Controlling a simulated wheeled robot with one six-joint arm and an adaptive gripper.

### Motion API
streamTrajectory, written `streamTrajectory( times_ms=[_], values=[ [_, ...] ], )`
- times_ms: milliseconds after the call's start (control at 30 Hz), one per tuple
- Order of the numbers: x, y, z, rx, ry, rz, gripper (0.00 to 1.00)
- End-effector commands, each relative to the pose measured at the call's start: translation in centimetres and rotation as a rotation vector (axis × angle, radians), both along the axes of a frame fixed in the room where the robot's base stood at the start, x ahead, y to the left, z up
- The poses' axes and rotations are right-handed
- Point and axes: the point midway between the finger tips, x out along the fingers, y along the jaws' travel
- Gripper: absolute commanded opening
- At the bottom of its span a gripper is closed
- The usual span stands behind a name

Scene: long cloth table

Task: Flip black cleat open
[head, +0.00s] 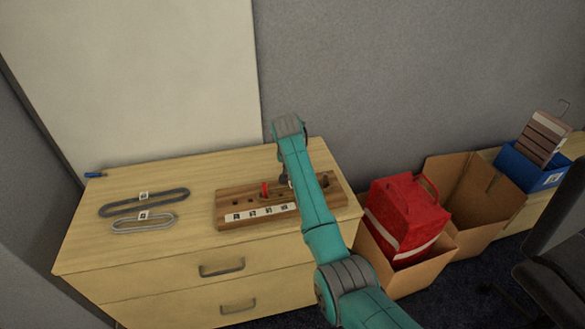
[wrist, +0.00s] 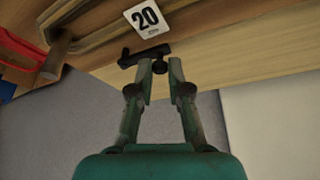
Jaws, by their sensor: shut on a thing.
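The black cleat (wrist: 131,59) shows in the wrist view as a small dark lever with a rounded knob, beside the white "20" tag. My gripper (wrist: 161,68) has its two fingertips on either side of the knob, shut on it. The lever sticks out to the left of the fingers. In the head view my gripper is mostly hidden behind my teal arm, over the wooden board (head: 226,207), and I cannot make out the cleat there. How far the cleat is turned is hard to tell.
A red part (head: 265,188) stands on the board. Two looped straps, dark (head: 120,208) and grey (head: 126,226), lie on the dresser to the left. Right of the dresser are a red bag (head: 395,212) in a carton, an open carton (head: 480,190) and a blue bin (head: 520,172).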

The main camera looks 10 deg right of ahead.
Motion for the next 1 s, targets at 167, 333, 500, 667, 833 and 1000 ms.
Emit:
streamTrajectory(
  times_ms=[167, 333, 500, 667, 833, 1000],
  values=[
    [0.0, 0.0, 0.0, -0.001, -0.001, 0.001, 0.4],
    [0.0, 0.0, 0.0, 0.0, -0.001, 0.001, 0.43],
    [0.0, 0.0, 0.1, 0.0, -0.001, 0.001, 0.43],
    [-0.4, 0.2, 1.4, 0.0, -0.003, 0.002, 0.43],
    [-1.5, 0.7, 4.3, 0.0, -0.006, 0.002, 0.43],
    [-2.7, 1.3, 7.4, 0.0, -0.004, 0.002, 0.43]
  ],
)
